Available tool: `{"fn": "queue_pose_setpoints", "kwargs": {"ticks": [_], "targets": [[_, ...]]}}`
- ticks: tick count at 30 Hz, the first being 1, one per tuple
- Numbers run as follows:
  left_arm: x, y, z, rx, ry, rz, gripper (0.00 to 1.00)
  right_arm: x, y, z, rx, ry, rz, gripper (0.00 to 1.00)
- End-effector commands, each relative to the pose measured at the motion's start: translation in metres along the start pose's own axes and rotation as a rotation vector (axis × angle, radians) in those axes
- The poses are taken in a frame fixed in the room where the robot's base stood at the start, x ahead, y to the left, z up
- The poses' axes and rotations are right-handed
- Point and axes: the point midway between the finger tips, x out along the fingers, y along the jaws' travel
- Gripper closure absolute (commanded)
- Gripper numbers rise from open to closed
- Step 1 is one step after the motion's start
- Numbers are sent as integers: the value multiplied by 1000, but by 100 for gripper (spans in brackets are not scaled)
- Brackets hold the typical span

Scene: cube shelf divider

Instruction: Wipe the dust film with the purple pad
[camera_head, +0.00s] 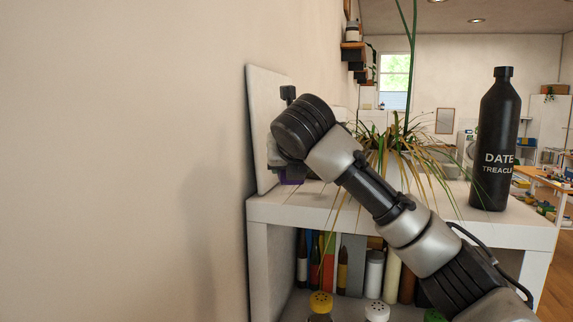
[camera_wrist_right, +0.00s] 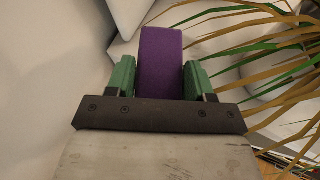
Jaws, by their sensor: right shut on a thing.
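My right gripper (camera_head: 284,170) is over the back left of the white shelf unit's top, beside the upright white panel (camera_head: 260,125). It is shut on the purple pad (camera_wrist_right: 161,55), which sits between the two green fingers in the wrist view. In the head view only a small purple edge of the pad (camera_head: 290,182) shows beneath my wrist, close above the shelf top. I cannot tell whether it touches the surface. I cannot make out the dust film in either view; my arm hides part of the shelf top. My left gripper is not in view.
A spiky potted plant (camera_head: 395,150) stands on the white shelf top (camera_head: 325,208) right of my gripper, its leaves close to my arm. A tall black bottle (camera_head: 494,140) stands at the right. Books and shakers fill the compartment below. A bare wall (camera_head: 120,160) is at the left.

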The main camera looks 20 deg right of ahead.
Motion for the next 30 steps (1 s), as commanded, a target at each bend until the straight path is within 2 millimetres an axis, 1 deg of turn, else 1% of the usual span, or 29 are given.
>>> {"fn": "queue_pose_setpoints", "kwargs": {"ticks": [1,4,6,8,11,13,16,19,30], "targets": [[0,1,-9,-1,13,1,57,6,-2,-2,1,2,-1,76],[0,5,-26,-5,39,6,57,16,-5,-4,1,2,0,76],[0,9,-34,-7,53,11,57,24,-8,-5,2,2,0,76],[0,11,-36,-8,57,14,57,31,-10,-7,1,2,0,76],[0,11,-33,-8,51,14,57,42,-14,-9,0,1,0,76],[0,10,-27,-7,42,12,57,50,-17,-11,1,1,0,76],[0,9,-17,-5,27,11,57,60,-21,-7,2,1,0,76],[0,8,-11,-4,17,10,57,71,-26,-4,2,1,0,76],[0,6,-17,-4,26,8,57,107,-40,7,1,0,2,76]]}}
